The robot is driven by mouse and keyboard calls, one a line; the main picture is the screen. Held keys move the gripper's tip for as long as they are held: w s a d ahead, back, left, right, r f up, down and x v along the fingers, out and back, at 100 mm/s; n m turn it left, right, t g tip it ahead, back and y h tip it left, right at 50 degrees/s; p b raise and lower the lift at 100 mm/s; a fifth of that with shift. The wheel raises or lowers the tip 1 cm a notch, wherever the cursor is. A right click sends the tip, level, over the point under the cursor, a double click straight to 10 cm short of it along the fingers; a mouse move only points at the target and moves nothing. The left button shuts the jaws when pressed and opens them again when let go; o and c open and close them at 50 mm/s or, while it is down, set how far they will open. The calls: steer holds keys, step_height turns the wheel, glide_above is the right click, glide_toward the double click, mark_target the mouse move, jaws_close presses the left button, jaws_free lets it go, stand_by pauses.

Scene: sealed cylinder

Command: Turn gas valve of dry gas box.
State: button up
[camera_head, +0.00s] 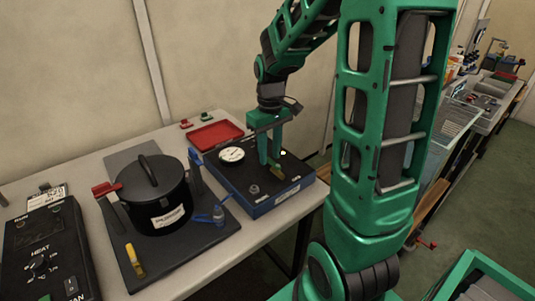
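The dry gas box (291,196) is a low box with a dark top and blue sides at the right end of the table. A round white gauge (232,155) sits on its top at the back left. A small grey fitting (253,190) stands near its front. A small olive-yellow part (277,173), possibly the gas valve handle, is on the top right of centre. My gripper (270,162) points down over the box, with its two green fingers apart and a gap between them. The fingertips are close to the olive-yellow part; I cannot tell whether they touch it.
A black lidded cylinder (155,190) stands on a dark plate left of the box, with red, blue and yellow handles around it. A red tray (216,134) lies behind the box. A black heat control panel (45,258) is at the far left. The table's front edge is close.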

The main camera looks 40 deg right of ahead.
steer(key=shift+f, duration=0.25)
jaws_close()
